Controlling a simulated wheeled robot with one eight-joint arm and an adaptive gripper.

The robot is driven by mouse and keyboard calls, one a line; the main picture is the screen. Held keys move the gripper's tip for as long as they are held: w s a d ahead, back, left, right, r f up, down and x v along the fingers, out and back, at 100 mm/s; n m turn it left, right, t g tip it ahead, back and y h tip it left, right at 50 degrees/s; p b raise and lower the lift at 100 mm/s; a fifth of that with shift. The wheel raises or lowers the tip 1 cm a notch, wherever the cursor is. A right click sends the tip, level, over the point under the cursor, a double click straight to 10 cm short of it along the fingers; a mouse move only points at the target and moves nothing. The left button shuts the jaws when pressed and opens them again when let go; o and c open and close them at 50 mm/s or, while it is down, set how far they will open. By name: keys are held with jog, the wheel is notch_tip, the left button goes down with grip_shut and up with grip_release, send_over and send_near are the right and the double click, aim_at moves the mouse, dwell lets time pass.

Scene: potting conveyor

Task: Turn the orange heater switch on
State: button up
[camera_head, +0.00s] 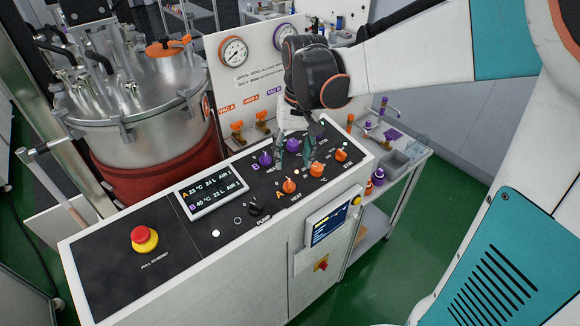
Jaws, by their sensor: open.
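The orange heater switch (289,186) is a small orange knob on the black control panel top, beside the letter A and just above the label that reads HEAT. Its exact turn angle is too small to tell. My gripper (294,152) points down over the panel, behind and slightly right of this knob. Its two dark greenish fingers are apart, with a purple knob (292,144) showing between them. The right finger is close to another orange knob (317,169). I cannot tell whether it touches it.
Another purple knob (265,158) sits left of the gripper, and an orange knob (341,155) sits right. A black pump knob (256,209), display (212,192) and red emergency button (144,239) lie leftward. A steel tank (135,95) stands behind left. Gauges (234,51) stand behind.

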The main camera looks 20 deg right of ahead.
jog(key=shift+d+r, duration=0.1)
jog(key=shift+r, duration=1.35)
jog(key=shift+s, duration=0.1)
jog(key=s+a+f+n+t+h+b, duration=0.1)
jog(key=s+f+n+t+b, duration=0.1)
jog(key=s+f+t+b, duration=0.5)
jog(key=s+f+b, duration=0.3)
jog(key=s+b, duration=0.2)
jog(key=s, duration=0.2)
jog(key=shift+s+f, duration=0.15)
jog(key=shift+s, duration=0.25)
